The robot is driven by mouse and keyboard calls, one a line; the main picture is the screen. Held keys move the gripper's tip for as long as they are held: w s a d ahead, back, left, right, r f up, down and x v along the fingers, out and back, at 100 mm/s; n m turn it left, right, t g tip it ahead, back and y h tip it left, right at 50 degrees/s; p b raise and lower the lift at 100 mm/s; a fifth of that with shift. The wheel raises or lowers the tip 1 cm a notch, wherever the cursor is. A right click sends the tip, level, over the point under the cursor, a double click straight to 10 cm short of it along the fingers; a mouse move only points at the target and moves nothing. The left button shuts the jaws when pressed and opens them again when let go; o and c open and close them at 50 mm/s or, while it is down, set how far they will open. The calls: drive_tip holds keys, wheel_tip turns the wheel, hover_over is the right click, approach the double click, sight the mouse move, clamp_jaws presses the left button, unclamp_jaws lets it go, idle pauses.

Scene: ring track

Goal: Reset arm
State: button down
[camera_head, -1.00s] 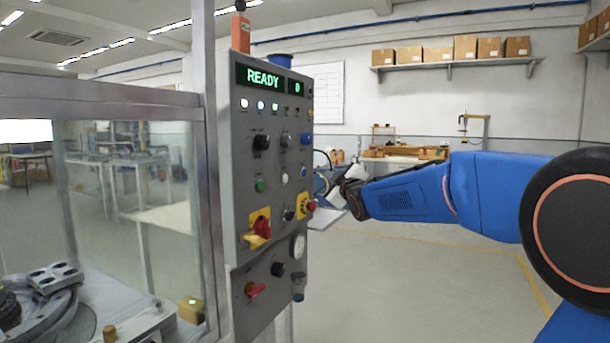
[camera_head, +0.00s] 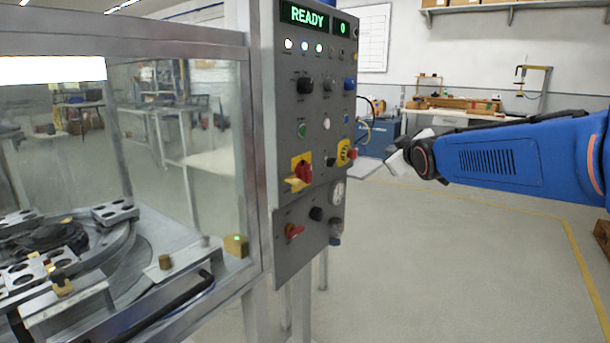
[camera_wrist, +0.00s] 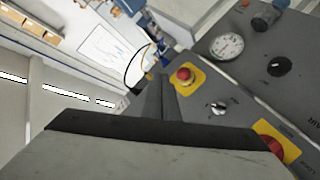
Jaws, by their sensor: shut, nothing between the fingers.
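My blue arm reaches in from the right in the head view. My gripper (camera_head: 401,160) is at its end, to the right of the grey control panel (camera_head: 312,140) and apart from it in the picture. In the wrist view the gripper fingers (camera_wrist: 164,98) are together, with nothing between them. A red button on a yellow plate (camera_wrist: 186,76) shows just beyond the fingertips in that view. The panel display (camera_head: 307,17) reads READY and 0.
A glass-walled machine enclosure (camera_head: 252,150) stands left of the panel, with a round fixture (camera_head: 128,235) inside. A red rotary switch (camera_head: 302,170) and a gauge (camera_head: 338,192) are on the panel. A workbench (camera_head: 462,112) stands at the back. The floor (camera_head: 450,270) below my arm is clear.

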drive_tip(key=s+d+f+m+g, duration=0.1)
drive_tip(key=s+f+m+g, duration=0.1)
drive_tip(key=s+f, duration=0.7)
drive_tip(key=s+d+f+m+g, duration=0.1)
drive_tip(key=s+f+m+g, duration=0.2)
drive_tip(key=s, duration=1.7)
drive_tip(key=s+f+m+g, duration=0.3)
drive_tip(key=s+f+g, duration=0.2)
drive_tip(key=s+f, duration=0.9)
drive_tip(key=shift+s+d+f+g+h, duration=0.35)
drive_tip(key=shift+s+d+g+h, duration=0.05)
drive_tip(key=shift+s, duration=0.05)
